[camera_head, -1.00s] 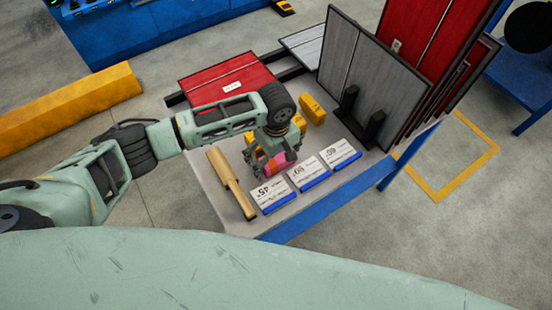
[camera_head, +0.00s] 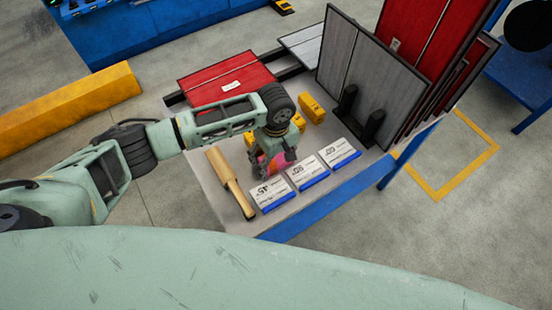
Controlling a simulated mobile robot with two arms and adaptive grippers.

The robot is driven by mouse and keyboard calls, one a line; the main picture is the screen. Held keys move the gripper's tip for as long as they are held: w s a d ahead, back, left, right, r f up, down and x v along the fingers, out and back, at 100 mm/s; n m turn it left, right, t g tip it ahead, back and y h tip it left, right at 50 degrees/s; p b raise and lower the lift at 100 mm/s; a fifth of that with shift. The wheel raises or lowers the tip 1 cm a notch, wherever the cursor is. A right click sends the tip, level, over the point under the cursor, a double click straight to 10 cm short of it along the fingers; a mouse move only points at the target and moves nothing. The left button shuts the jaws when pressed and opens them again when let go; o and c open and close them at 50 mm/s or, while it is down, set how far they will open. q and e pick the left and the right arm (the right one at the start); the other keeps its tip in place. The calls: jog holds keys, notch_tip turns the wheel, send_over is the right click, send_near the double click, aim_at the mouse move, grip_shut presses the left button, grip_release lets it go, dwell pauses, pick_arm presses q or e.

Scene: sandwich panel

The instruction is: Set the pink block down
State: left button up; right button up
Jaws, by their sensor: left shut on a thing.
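My left gripper (camera_head: 272,160) points down over the table and is shut on the pink block (camera_head: 275,165). The block is mostly hidden by the fingers. It is close above or on the table surface, just behind the white signs; I cannot tell whether it touches the table. My right gripper is not in the picture.
Three white signs with blue edges (camera_head: 307,172) stand along the table's front. A wooden mallet (camera_head: 231,184) lies left of the gripper. Yellow blocks (camera_head: 312,108) and a red panel (camera_head: 227,78) lie behind. Grey and red panels (camera_head: 372,75) stand upright in black holders at right.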

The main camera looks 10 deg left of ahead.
pick_arm(q)
jog(key=shift+r, duration=0.5)
jog(key=r, duration=0.1)
jog(key=d+r, duration=0.1)
jog(key=r, duration=0.1)
jog(key=shift+s+d+r+b, duration=0.1)
jog(key=shift+r+b, duration=0.2)
jog(key=shift+b, duration=0.05)
jog(key=s+d+r+b, duration=0.1)
jog(key=s+d+r, duration=0.2)
jog(key=d+r, duration=0.55)
notch_tip(320, 180, up, 4)
jog(key=m, duration=0.4)
send_over(280, 158)
jog(key=s+a, duration=0.1)
jog(key=s, duration=0.3)
jog(key=s+a+r+m, duration=0.5)
jog(key=s+a, duration=0.1)
jog(key=a, duration=0.3)
jog(key=shift+s+a, duration=0.2)
jog(key=shift+s, duration=0.15)
jog(key=shift+d, duration=0.1)
